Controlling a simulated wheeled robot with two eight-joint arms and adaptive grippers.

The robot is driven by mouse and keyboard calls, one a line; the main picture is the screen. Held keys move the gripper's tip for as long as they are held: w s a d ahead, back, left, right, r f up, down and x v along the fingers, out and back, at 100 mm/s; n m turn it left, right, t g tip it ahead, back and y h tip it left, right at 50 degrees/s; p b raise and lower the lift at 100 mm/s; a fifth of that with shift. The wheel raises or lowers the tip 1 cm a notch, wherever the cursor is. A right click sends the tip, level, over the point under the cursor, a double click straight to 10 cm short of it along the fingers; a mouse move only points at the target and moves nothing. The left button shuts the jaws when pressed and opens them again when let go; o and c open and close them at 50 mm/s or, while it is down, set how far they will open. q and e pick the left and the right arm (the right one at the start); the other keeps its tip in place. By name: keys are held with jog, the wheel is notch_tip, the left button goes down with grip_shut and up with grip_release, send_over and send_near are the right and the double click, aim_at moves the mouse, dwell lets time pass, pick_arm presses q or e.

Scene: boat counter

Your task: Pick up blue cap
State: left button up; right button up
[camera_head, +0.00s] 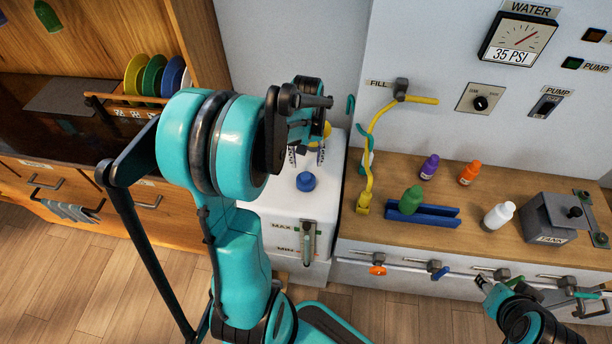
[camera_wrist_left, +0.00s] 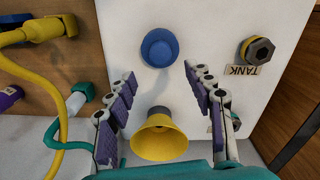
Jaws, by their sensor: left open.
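The blue cap (camera_head: 306,181) sits on top of the white tank (camera_head: 270,209) in the head view. It also shows in the left wrist view (camera_wrist_left: 160,47), upper middle, beyond the fingertips and between their lines. My left gripper (camera_head: 307,158) is open above the tank, behind the cap in the head view. Its two fingers (camera_wrist_left: 158,82) stand wide apart with nothing between their tips. A yellow funnel (camera_wrist_left: 159,137) shows lower down between the fingers in the wrist view; in the head view it is mostly hidden behind the gripper. My right gripper (camera_head: 484,283) is at the lower right; its jaws are unclear.
A yellow hose (camera_head: 369,150) hangs at the fill tap, right of the tank. A dark fitting (camera_wrist_left: 257,50) is on the white top.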

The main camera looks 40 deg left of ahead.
aim_at(306, 176)
pick_arm(q)
jog(key=f, duration=0.2)
jog(key=f+b, duration=0.1)
jog(key=f, duration=0.1)
jog(key=s+f+b, duration=0.1)
jog(key=f, duration=0.1)
jog(key=shift+d+f, duration=0.2)
jog(key=shift+d, duration=0.1)
grip_shut()
